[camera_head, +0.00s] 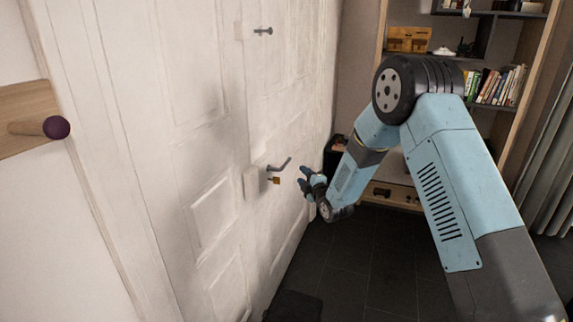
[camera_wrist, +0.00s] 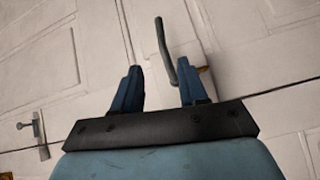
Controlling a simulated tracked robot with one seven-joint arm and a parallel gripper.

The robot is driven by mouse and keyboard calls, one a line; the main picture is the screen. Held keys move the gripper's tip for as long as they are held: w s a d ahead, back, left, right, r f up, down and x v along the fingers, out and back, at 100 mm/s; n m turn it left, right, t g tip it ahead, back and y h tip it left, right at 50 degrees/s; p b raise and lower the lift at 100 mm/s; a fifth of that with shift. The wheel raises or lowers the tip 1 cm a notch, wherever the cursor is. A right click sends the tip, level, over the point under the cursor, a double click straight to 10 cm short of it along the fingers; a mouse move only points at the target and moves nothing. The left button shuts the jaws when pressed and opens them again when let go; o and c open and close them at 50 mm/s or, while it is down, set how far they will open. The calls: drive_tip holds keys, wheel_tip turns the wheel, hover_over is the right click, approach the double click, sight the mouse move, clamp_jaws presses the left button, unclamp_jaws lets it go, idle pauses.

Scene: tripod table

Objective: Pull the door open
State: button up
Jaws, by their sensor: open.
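The white panelled door (camera_head: 215,210) fills the left and middle of the head view and appears shut. Its grey lever handle (camera_head: 279,165) sits on a white lock box (camera_head: 251,182), with a brass key or padlock-like piece (camera_head: 274,180) just below. My gripper (camera_head: 304,176) is open and empty, just to the right of the handle and close to the door. In the wrist view, my gripper's two blue fingers (camera_wrist: 160,85) point at the door. The handle (camera_wrist: 165,50) shows between them, nearer the right finger. Whether a finger touches it I cannot tell.
A second small handle (camera_head: 263,31) is higher on the door. A wooden rail with a dark-tipped peg (camera_head: 56,127) is on the left wall. A bookshelf (camera_head: 507,110) and a curtain (camera_head: 555,190) stand at right. Dark tiled floor (camera_head: 345,265) lies clear below the arm, with a dark mat (camera_head: 292,306).

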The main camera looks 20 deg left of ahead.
sight(287, 161)
drive_tip(key=x, duration=1.4)
drive_tip(key=shift+s+a+f, duration=0.15)
drive_tip(key=shift+a, duration=0.1)
drive_tip(key=shift+c, duration=0.2)
